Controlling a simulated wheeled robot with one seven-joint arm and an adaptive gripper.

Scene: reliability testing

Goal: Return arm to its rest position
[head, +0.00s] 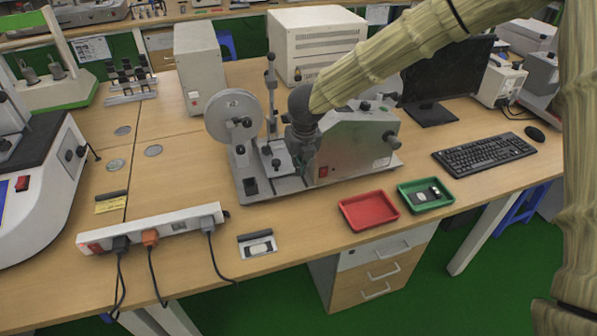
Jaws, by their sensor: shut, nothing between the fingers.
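My arm (400,55), in a tan ribbed sleeve, reaches in from the upper right of the head view across the workbench. My dark gripper (299,152) points down at the arm's end, in front of the grey testing machine (352,142) with the large wheel (233,113). It is shut and holds nothing. Its fingertips are small and blend with the machine's dark parts, so I cannot tell whether they touch it.
A red tray (368,212) is empty; a green tray (425,195) holds small dark items. A power strip (150,228), keyboard (484,154), mouse (535,133) and monitor (447,80) stand around. White boxes (315,40) are behind.

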